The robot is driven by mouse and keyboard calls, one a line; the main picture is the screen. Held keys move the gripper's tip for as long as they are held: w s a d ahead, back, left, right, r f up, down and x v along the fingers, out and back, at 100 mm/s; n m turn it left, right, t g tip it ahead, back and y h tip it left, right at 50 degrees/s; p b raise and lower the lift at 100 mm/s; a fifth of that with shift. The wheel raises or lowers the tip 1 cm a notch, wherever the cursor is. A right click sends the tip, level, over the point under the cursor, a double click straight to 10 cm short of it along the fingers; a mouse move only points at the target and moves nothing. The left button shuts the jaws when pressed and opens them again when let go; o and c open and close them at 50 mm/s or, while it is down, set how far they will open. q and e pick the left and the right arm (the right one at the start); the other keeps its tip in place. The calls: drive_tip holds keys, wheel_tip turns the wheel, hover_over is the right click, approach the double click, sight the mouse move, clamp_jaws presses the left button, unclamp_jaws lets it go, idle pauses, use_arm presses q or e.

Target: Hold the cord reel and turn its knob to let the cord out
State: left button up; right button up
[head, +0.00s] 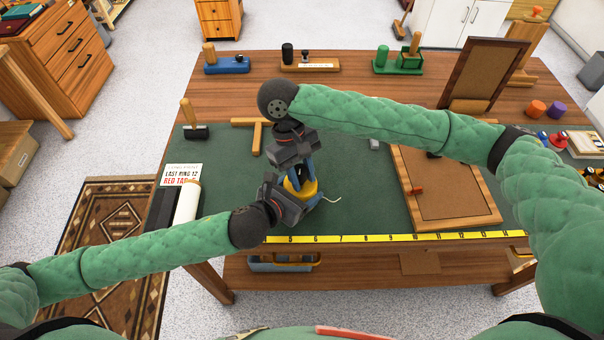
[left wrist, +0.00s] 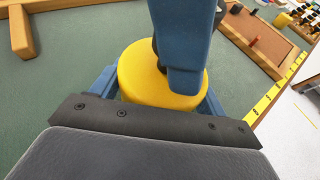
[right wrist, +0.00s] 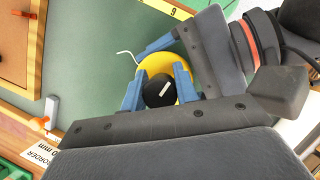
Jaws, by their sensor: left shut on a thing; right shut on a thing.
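The yellow cord reel (head: 298,187) sits on the green mat near the front of the table, and it also shows in the left wrist view (left wrist: 135,75). A short white cord (head: 333,198) comes out of its right side. My left gripper (head: 299,195) is shut on the reel's body, with a blue finger on each side. Its black knob with a white mark (right wrist: 158,95) shows in the right wrist view. My right gripper (right wrist: 161,90) comes down from above, its blue fingers shut on the knob. In the head view the right gripper (head: 296,176) largely hides the knob.
A brown framed panel (head: 450,218) lies right of the reel. A yellow numbered strip (head: 400,238) runs along the front edge. A white roll (head: 187,203) lies at left, and a wooden corner piece (head: 257,135) behind. Several tools line the back. Green mat (head: 350,165) is free between reel and panel.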

sight(300, 168)
drive_tip(key=o, duration=1)
drive_tip(key=shift+v, duration=4.05)
